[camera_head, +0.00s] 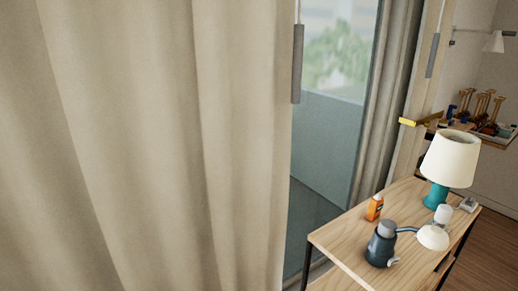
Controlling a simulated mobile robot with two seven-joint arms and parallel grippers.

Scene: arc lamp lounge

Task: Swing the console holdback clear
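A large beige curtain (150,150) fills the left and middle of the head view. A short yellow bar (407,122) sticks out to the left beyond the console, near the window's right side; it may be the holdback, but I cannot tell for sure. The wooden console table (345,237) stands at the lower right. A grey pull (297,64) hangs on a cord at the curtain's right edge, and a second grey pull (433,55) hangs farther right. Neither of my grippers is in view.
On the console stand an orange bottle (375,207), a dark blue-grey jug-like object (381,246) and a lamp with a cream shade (451,158) and teal base. A shelf with small items (485,112) is behind. Wooden floor (485,250) is clear at the right.

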